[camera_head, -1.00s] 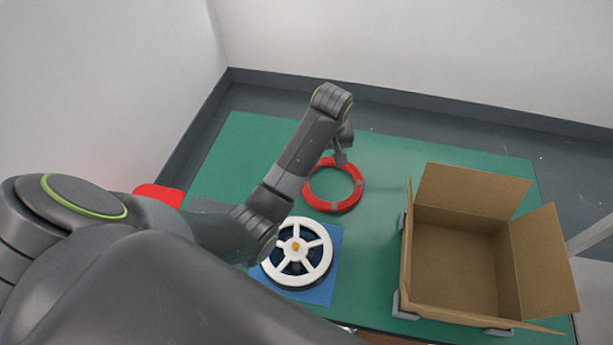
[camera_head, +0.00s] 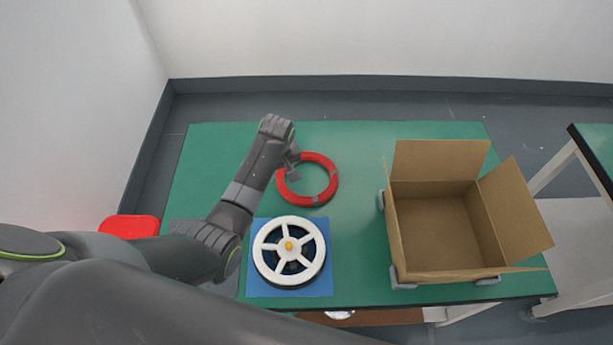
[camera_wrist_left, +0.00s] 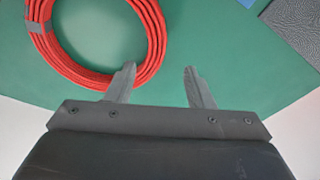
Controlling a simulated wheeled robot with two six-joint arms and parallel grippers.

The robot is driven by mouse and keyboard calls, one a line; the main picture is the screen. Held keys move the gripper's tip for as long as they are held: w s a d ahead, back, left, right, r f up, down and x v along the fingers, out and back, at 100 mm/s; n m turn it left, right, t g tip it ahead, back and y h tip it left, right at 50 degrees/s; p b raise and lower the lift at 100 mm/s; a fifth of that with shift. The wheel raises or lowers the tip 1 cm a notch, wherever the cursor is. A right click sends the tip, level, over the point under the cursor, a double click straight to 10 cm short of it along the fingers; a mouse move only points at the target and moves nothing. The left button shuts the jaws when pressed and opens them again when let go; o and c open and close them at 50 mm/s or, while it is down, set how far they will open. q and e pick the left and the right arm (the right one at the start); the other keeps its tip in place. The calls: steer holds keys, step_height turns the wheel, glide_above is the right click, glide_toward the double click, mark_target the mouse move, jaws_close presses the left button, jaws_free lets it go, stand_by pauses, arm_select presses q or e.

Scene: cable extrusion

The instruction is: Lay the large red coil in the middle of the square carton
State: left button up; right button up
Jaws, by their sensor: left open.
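The large red coil (camera_head: 298,201), a ring with grey bands, lies flat on the green table, left of the carton. In the left wrist view the coil (camera_wrist_left: 155,35) fills the upper left. My left gripper (camera_head: 292,167) is at the coil's upper left edge in the head view. In the left wrist view its fingers (camera_wrist_left: 159,70) are apart with nothing between them. One finger overlaps the coil's outer edge; contact cannot be told. The square carton (camera_head: 440,225) stands open and empty at the right, flaps out. My right gripper is not in view.
A white-spoked reel (camera_head: 270,250) sits on a blue mat (camera_head: 322,284) in front of the coil. A red object (camera_head: 128,226) is at the left. Grey blocks (camera_head: 403,279) flank the carton. Green table (camera_head: 355,225) is bare between coil and carton.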

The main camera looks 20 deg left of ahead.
mark_target(281, 185)
arm_select(q)
steer(key=shift+w+f, duration=0.15)
steer(key=shift+f, duration=1.4)
steer(key=shift+w+f, duration=0.1)
steer(key=shift+f, duration=1.45)
jaws_close()
